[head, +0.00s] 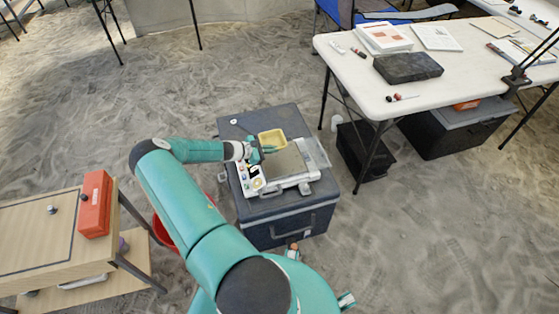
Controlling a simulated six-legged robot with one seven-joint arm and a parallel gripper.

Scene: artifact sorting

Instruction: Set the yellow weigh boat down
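The yellow weigh boat (272,138) is a small square open tray in the middle of the head view. My gripper (266,150) is at the boat's near left edge and appears shut on its rim. The boat looks level and empty. It overlaps the back edge of a balance (288,181) with a grey plate and a coloured button panel, which lies on a dark case (290,224). Whether the boat touches anything beneath it cannot be told. The fingertips are small and partly hidden against the boat.
A clear panel (314,152) stands at the balance's right side. A wooden table (38,232) with an orange box (95,204) is at left, beside a red bucket (163,232). A white table (455,75) with papers and a dark case is at right. Sandy floor lies between.

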